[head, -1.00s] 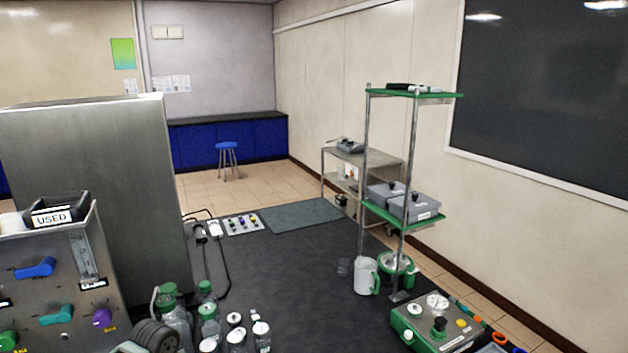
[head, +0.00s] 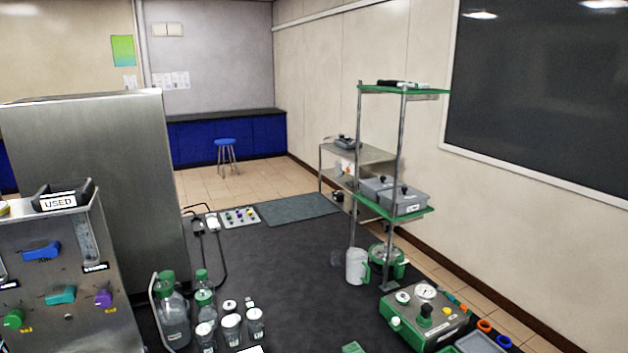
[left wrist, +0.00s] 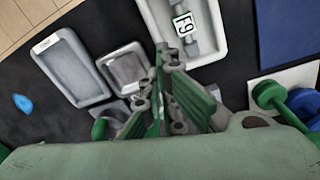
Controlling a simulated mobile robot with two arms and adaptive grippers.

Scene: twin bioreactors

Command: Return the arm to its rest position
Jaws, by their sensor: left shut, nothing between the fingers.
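My left gripper (left wrist: 167,62) shows in the left wrist view, with green and grey fingers that are shut and empty. Beyond its fingertips are a small grey tray (left wrist: 108,63) and a white tray (left wrist: 152,14) holding a labelled item (left wrist: 184,24). I cannot judge the gap between the fingers and the trays. My left arm cannot be clearly made out in the head view. My right gripper is in neither current view.
Capped bottles (head: 173,318) stand on the dark bench (head: 285,270) beside a steel panel (head: 75,270). A green-shelved rack (head: 404,150), a white jug (head: 356,266) and a green gauge box (head: 427,318) stand right. The middle bench is mostly clear.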

